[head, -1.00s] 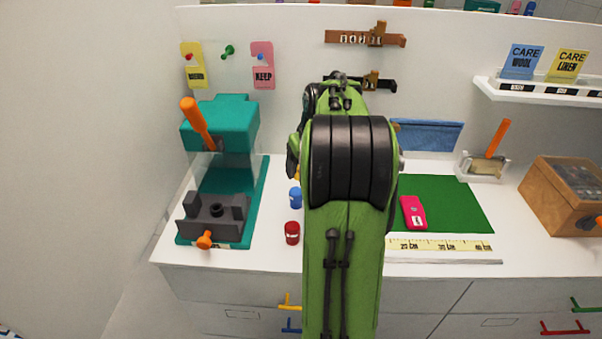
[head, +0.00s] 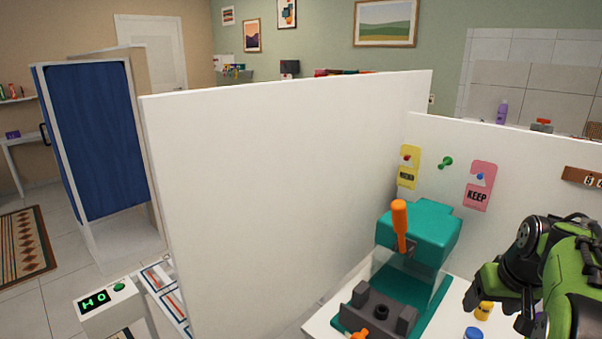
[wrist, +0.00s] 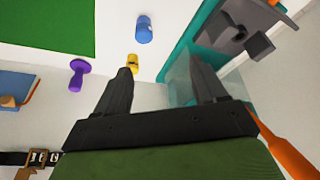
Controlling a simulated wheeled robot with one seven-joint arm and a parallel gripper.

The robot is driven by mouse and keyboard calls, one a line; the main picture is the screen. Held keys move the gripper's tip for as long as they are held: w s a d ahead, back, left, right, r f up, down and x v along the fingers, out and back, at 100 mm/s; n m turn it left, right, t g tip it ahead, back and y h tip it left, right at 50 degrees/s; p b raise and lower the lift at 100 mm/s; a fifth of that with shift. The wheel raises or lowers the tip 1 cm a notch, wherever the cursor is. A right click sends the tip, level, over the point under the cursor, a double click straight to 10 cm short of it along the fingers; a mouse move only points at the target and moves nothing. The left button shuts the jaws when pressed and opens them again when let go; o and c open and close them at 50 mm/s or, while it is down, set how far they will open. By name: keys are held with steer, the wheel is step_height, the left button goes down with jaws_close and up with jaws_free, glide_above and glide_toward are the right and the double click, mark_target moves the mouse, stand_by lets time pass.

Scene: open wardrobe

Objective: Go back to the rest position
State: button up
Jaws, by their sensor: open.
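My gripper (wrist: 165,92) shows in the wrist view with its two dark fingers spread apart and nothing between them. It hangs above the white worktop (wrist: 120,20). A yellow spool-like piece (wrist: 132,63) and a blue one (wrist: 144,30) stand on the worktop beyond the fingertips. In the head view my green arm covers the lower right corner, and the fingertips cannot be made out there. The yellow piece (head: 484,310) and the blue piece (head: 473,334) show beside the arm.
A teal press with an orange lever (head: 420,240) stands on the worktop left of my arm. A tall white partition (head: 270,190) rises left of it. A blue-panelled wardrobe (head: 95,140) stands farther left. A purple knob-shaped piece (wrist: 78,74) is near the green mat (wrist: 45,25).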

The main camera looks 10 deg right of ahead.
steer(key=s+a+r+n+p, duration=0.15)
steer(key=a+r, duration=0.35)
steer(key=a, duration=0.7)
steer(key=s+a+n+t+y+p, duration=0.1)
steer(key=s+a+n+p, duration=0.1)
steer(key=s+a, duration=1.2)
steer(key=shift+s+a+f+t+p, duration=0.15)
steer(key=shift+s+a+t+p, duration=0.25)
steer(key=shift+a, duration=0.45)
